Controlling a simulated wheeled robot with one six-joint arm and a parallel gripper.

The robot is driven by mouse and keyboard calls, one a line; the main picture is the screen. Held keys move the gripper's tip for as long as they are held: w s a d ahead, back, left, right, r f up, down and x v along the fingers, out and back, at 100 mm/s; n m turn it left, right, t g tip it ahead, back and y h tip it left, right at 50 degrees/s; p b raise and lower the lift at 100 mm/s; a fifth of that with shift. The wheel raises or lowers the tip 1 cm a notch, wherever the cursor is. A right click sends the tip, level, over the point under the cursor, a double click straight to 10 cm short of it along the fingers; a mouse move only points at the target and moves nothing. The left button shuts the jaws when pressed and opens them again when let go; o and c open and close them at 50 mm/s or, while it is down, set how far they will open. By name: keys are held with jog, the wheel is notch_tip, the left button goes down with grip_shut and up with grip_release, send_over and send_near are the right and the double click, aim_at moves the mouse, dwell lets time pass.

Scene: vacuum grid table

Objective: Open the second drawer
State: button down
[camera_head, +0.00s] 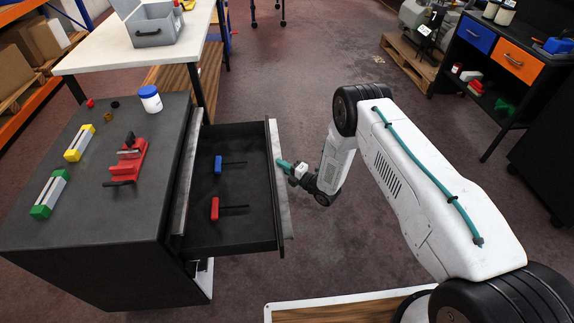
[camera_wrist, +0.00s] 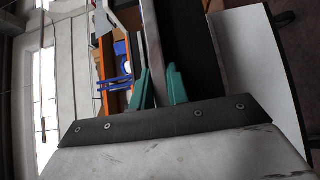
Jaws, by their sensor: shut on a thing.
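The dark cabinet (camera_head: 95,225) stands at the left, and a drawer (camera_head: 235,235) with a pale front panel (camera_head: 276,150) is pulled well out of it. A narrow pale front strip (camera_head: 186,180) sits against the cabinet, higher than this open drawer. My gripper (camera_head: 284,165) is at the outer side of the open drawer's front. In the wrist view its teal fingers (camera_wrist: 160,88) close on a grey bar (camera_wrist: 152,40), which looks like the drawer handle. The handle is hidden in the head view.
A blue-handled tool (camera_head: 218,166) and a red-handled tool (camera_head: 214,209) lie in the drawer. A red vise (camera_head: 130,160) and a white jar (camera_head: 150,99) are on the cabinet top. Open floor (camera_head: 300,80) lies beyond the drawer.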

dwell(0.3)
jog(key=c, duration=1.4)
grip_release()
jog(key=shift+d, duration=0.1)
jog(key=shift+o, duration=0.2)
jog(key=shift+d, duration=0.1)
jog(key=v, duration=0.7)
jog(key=shift+s+d, duration=0.2)
jog(key=shift+s, duration=0.05)
